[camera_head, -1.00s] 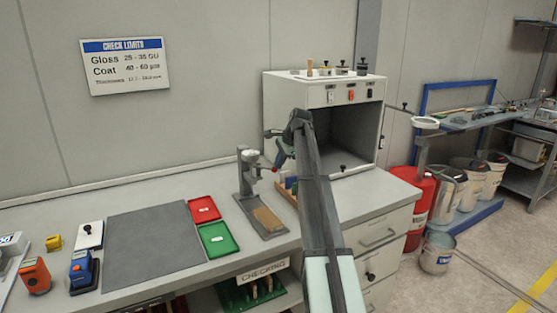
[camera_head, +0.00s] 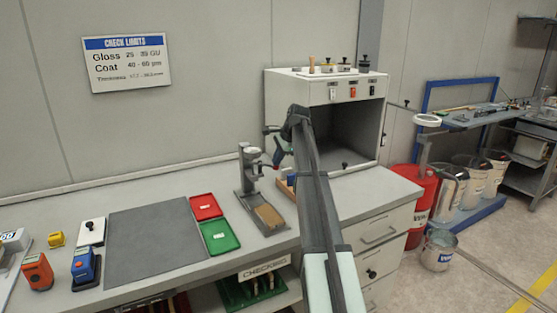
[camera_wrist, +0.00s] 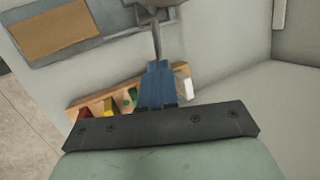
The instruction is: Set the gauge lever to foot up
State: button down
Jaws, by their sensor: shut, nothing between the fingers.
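The gauge (camera_head: 246,172) is a grey stand on the bench with an upright column, a round dial head and a flat base. A brown panel (camera_head: 267,215) lies on its base; in the wrist view the panel (camera_wrist: 52,33) is at upper left. The gauge's thin grey lever (camera_wrist: 156,42) points from the head toward my fingers. My gripper (camera_wrist: 156,66) has its blue fingers shut and empty, at the lever's near end; I cannot tell whether they touch. In the head view my gripper (camera_head: 277,158) is just right of the gauge head. The lever's tip is hidden behind the fingers.
A wooden rack (camera_wrist: 90,108) with coloured pieces lies below my fingers. An open grey booth (camera_head: 345,135) stands behind right. Red (camera_head: 205,206) and green (camera_head: 219,237) trays and a dark mat (camera_head: 155,245) lie left of the gauge.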

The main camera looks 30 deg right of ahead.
jog(key=shift+r, duration=0.1)
jog(key=d+v, duration=0.1)
jog(key=v, duration=1.2)
jog(key=shift+s+d+r, duration=0.15)
jog(key=shift+s+d, duration=0.05)
jog(key=shift+d, duration=0.2)
